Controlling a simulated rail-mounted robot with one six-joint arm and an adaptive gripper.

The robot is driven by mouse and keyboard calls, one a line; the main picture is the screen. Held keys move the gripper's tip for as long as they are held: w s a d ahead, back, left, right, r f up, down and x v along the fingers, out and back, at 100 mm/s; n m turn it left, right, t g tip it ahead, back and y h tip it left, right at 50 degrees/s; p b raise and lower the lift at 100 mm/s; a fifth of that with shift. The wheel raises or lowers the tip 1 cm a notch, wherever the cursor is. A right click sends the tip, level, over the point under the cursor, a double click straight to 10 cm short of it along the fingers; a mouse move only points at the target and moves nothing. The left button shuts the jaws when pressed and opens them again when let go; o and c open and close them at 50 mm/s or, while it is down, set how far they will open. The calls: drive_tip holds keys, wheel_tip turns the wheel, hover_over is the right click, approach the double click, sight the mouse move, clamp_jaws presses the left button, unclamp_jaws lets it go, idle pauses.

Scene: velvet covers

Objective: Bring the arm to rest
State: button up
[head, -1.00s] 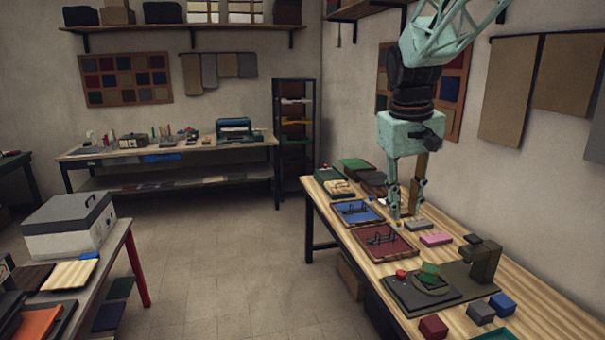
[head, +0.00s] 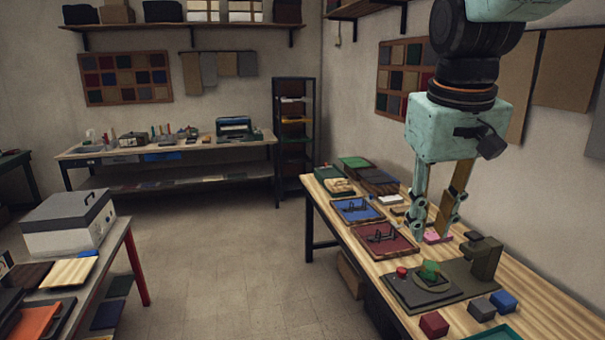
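My arm hangs down at the right of the head view, over the long wooden worktable (head: 545,300). My gripper (head: 428,236) points downward with its two fingers apart, and it is open. I see nothing held between the fingers. A pink block (head: 434,238) shows on the table behind and between the fingertips, and they partly cover it. I cannot tell how high the fingertips are above the table.
Near the gripper are a blue-lined tray (head: 352,204), a red-lined tray (head: 372,246) and a dark green press (head: 484,260). Loose red (head: 433,324), grey (head: 481,310) and blue (head: 503,301) blocks lie in front. Open floor (head: 220,265) lies left of the table.

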drive_tip(key=s+a+f+b, duration=0.1)
drive_tip(key=s+f, duration=0.2)
drive_tip(key=s, duration=0.9)
drive_tip(key=s+a+f+m+t+b, duration=0.1)
drive_tip(key=s+f, duration=0.2)
drive_tip(key=s, duration=0.9)
drive_tip(key=shift+s+a+y, duration=0.15)
drive_tip(key=shift+s+y, duration=0.25)
